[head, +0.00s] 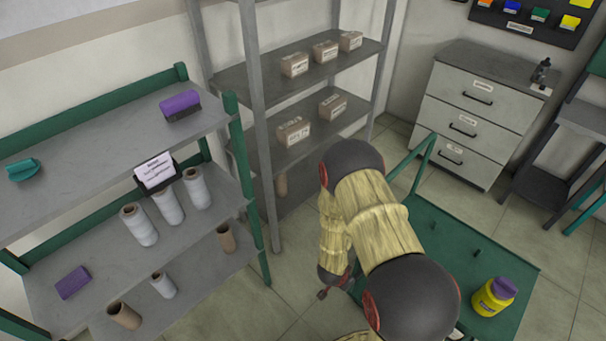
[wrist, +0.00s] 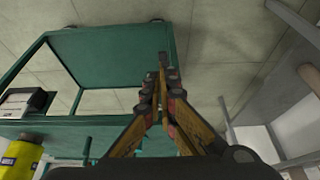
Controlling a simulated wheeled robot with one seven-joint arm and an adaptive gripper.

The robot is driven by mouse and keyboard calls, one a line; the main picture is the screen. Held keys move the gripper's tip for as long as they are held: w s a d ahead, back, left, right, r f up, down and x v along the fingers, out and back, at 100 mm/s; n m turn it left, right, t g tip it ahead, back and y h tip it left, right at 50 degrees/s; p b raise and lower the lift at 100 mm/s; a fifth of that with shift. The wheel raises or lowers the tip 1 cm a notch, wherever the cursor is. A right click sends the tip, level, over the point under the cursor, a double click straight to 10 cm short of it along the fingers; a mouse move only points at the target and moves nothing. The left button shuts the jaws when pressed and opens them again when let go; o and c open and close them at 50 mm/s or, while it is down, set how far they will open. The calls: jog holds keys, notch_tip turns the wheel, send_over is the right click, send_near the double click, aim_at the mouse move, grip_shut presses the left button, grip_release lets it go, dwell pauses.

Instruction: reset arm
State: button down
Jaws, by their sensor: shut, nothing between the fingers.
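My arm reaches over the floor between the shelves and the green cart in the head view, bent at its elbow. My gripper (wrist: 163,75) is shut and empty in the wrist view, its fingertips together. In the head view only a small part of my gripper (head: 323,293) shows below the forearm, and the rest is hidden by the arm. The gripper touches nothing that I can make out.
The green cart (head: 420,215) stands close right of my arm, with a yellow jar (head: 492,297) on it. White thread cones (head: 138,225) and brown tubes (head: 124,315) stand on the left rack. A grey shelf (head: 300,70) holds boxes. A drawer cabinet (head: 480,105) stands behind.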

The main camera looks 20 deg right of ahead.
jog(key=s+a+n+g+y, duration=0.2)
jog(key=s+a+y, duration=0.25)
jog(key=a, duration=0.45)
jog(key=w+a+r+n+y, duration=0.1)
jog(key=a+r+n+y, duration=0.3)
jog(key=r, duration=0.6)
jog(key=s+a+r+n+t+h, duration=0.1)
jog(key=s+r+n+t, duration=0.1)
jog(key=r, duration=1.2)
jog(key=s+r+n+t+h, duration=0.1)
jog(key=s+r+n+t, duration=0.1)
jog(key=r, duration=1.3)
jog(key=s+a+r+n+t+h, duration=0.1)
jog(key=s+r+n+h, duration=0.1)
jog(key=r, duration=1.2)
jog(key=shift+a+r+n+t, duration=0.2)
jog(key=shift+a+n+t, duration=0.2)
jog(key=shift+n, duration=0.3)
